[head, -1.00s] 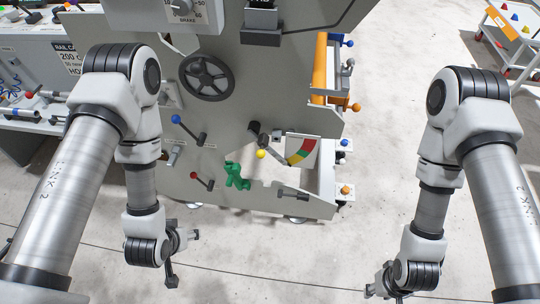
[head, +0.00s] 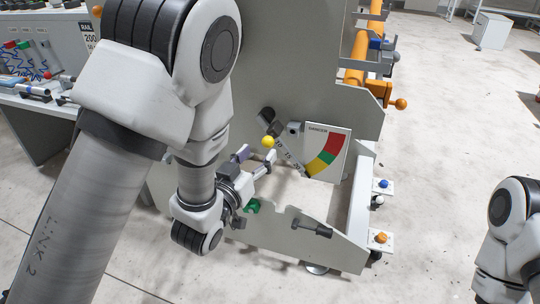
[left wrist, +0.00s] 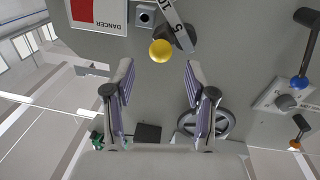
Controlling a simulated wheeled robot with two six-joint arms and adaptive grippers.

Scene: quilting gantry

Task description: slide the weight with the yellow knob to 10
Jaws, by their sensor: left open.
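The yellow knob (head: 268,142) sits on a weight on a slanted scale bar (head: 286,155) with printed numbers, fixed to the grey panel. The number at the weight is too small to read. My left gripper (head: 256,163) is open, its fingers pointing at the panel just below and left of the knob. In the left wrist view the yellow knob (left wrist: 160,50) lies ahead of the fingertips (left wrist: 159,68), roughly centred in the gap and not touched by either finger. The bar (left wrist: 177,20) runs behind it. My right gripper is out of view.
A gauge plate (head: 331,150) with red, yellow and green bands stands right of the bar. A green item (head: 253,206) and a dark lever (head: 311,226) are below. A handwheel (left wrist: 207,122) shows in the left wrist view. Orange rollers (head: 357,55) are at the panel's right edge.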

